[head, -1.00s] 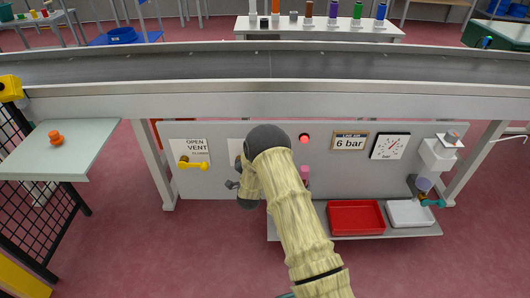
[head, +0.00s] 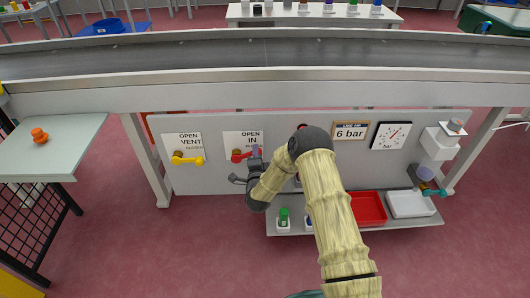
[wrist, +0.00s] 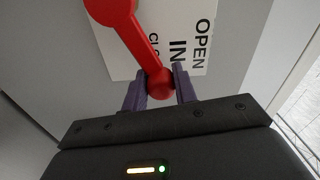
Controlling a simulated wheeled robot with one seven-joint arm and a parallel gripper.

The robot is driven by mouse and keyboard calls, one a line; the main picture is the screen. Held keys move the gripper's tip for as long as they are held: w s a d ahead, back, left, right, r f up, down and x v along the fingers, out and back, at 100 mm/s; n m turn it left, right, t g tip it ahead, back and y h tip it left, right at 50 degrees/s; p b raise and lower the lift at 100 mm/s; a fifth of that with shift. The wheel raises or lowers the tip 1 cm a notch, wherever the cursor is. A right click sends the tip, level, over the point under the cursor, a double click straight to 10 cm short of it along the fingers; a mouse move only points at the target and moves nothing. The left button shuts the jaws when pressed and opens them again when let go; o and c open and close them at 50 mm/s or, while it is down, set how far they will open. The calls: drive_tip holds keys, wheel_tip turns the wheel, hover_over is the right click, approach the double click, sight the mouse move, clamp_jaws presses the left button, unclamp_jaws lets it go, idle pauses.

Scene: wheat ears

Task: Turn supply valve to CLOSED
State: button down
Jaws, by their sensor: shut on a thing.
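The supply valve is a red lever (head: 238,156) on the grey panel, in front of a white sign (head: 250,137) reading OPEN and IN. The lever lies roughly level in the head view, its free end to the right. My gripper (head: 253,159) is at that free end. In the wrist view, the two dark fingers of my gripper (wrist: 160,76) are shut on the round knob of the red lever (wrist: 140,37), one on each side. The sign's CLOSED word is partly hidden by the lever.
A yellow vent lever (head: 187,159) is left of the red one. A 6 bar sign (head: 350,131) and a gauge (head: 390,136) are to the right. Below are a green-capped bottle (head: 283,214), a red tray (head: 368,208) and a white tray (head: 409,204). A conveyor (head: 200,60) runs above.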

drive_tip(key=shift+w+d+f+m+b, duration=0.2)
drive_tip(key=shift+d+f+m+b, duration=0.15)
drive_tip(key=shift+d+f+m, duration=0.4)
drive_tip(key=shift+f+m+b, duration=0.25)
drive_tip(key=shift+f+m, duration=0.2)
drive_tip(key=shift+m, duration=0.45)
drive_tip(key=shift+f+m+b, duration=0.25)
drive_tip(key=shift+f+m, duration=0.2)
drive_tip(key=shift+m, duration=0.4)
drive_tip(key=c, duration=1.1)
unclamp_jaws()
drive_tip(key=shift+f, duration=0.1)
drive_tip(key=shift+s+a, duration=0.1)
drive_tip(key=shift+a, duration=0.1)
